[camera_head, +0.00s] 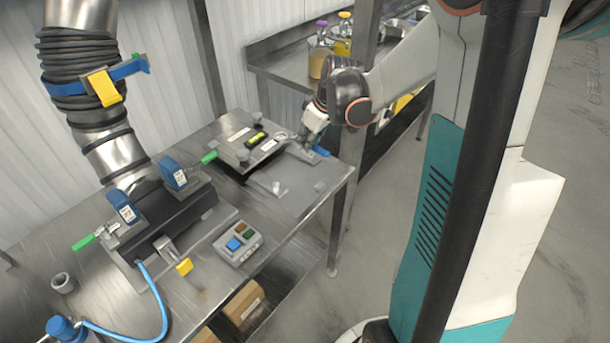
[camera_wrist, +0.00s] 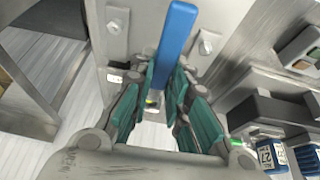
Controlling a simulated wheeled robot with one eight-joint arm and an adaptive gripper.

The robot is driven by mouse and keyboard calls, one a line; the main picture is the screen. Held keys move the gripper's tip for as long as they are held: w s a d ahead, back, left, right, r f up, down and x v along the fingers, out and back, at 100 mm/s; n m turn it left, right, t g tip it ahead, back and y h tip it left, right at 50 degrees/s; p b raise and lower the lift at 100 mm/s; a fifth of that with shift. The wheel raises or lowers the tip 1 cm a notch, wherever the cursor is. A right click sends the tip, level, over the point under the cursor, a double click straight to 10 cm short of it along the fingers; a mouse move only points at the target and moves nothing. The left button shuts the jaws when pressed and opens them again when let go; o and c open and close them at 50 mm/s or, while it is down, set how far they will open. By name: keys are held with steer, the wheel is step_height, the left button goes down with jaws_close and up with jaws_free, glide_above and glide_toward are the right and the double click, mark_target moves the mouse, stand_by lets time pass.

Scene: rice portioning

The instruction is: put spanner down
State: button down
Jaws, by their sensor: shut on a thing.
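The spanner has a blue handle (camera_head: 321,151) that sticks out beside my gripper (camera_head: 309,143) over the far right part of the metal bench. In the wrist view, the blue handle (camera_wrist: 176,42) runs between the teal fingers of my gripper (camera_wrist: 160,95), which is shut on it. The spanner is held over or close to a grey metal plate (camera_head: 287,179); I cannot tell if it touches. Its far end is largely hidden by the gripper.
The metal bench (camera_head: 210,255) carries a lidded box (camera_head: 247,143), a dark clamp fixture (camera_head: 165,222) with blue tags and green handles, and a button box (camera_head: 238,244). Bolts (camera_wrist: 205,42) stand up from the plate. A second bench (camera_head: 280,62) with bottles stands behind.

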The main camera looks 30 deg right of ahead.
mark_target(320, 150)
step_height(320, 150, down, 12)
steer(key=b, duration=0.3)
steer(key=shift+b, duration=0.35)
steer(key=shift+f, duration=0.1)
steer(key=c, duration=1.5)
jaws_free()
steer(key=shift+c, duration=0.2)
steer(key=p+v, duration=0.4)
steer(key=v, duration=0.8)
